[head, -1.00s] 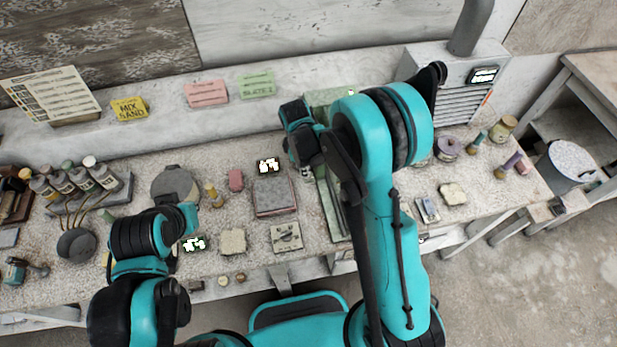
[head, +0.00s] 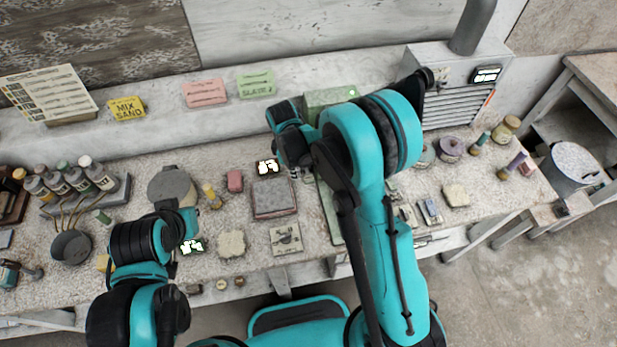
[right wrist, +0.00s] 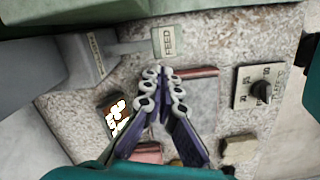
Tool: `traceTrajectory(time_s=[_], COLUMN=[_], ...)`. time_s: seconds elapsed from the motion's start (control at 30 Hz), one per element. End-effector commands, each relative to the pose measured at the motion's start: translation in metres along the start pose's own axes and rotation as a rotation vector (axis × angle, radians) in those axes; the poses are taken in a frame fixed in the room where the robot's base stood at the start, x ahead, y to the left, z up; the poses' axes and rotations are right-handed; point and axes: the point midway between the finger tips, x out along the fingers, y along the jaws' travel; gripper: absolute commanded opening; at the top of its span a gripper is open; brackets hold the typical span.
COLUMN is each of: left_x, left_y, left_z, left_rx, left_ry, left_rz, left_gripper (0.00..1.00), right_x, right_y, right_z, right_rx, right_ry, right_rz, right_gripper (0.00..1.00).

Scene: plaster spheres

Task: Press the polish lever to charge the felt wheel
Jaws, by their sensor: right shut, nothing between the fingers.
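In the right wrist view a small grey paddle marked FEED (right wrist: 168,42) sits on a pale rod that runs left to a grey block (right wrist: 85,62) with a label I cannot read. I cannot tell whether this is the polish lever. My right gripper (right wrist: 162,74) is shut and empty, its tips just below the paddle in the picture; contact is unclear. In the head view the right wrist hangs in front of a green machine (head: 330,98) and covers the lever area. The felt wheel is not clearly visible. My left arm's wrist is over the bench's left part, its fingers hidden.
A dial plate (right wrist: 262,88) lies right of the gripper in the right wrist view. A lit display (head: 268,168), a grey-topped pad (head: 272,197) and a marked plate (head: 286,238) lie on the bench. A grey vented cabinet (head: 460,95) stands at the back right.

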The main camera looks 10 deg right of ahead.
Motion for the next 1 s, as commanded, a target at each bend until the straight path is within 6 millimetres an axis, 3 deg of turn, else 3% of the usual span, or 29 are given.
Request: traceTrajectory(time_s=[0.37, 0.8, 1.0], left_x=[0.0, 0.0, 0.0], left_y=[0.0, 0.0, 0.0], left_z=[0.0, 0.0, 0.0], left_rx=[0.0, 0.0, 0.0], left_ry=[0.0, 0.0, 0.0], left_rz=[0.0, 0.0, 0.0], left_gripper=[0.0, 0.0, 0.0], right_x=[-0.01, -0.097, -0.117], right_y=[0.0, 0.0, 0.001], right_z=[0.001, 0.001, 0.001], right_rx=[0.001, 0.002, 0.002], right_ry=[-0.001, -0.001, 0.0], right_rz=[0.0, -0.001, -0.001], right_gripper=[0.0, 0.0, 0.0])
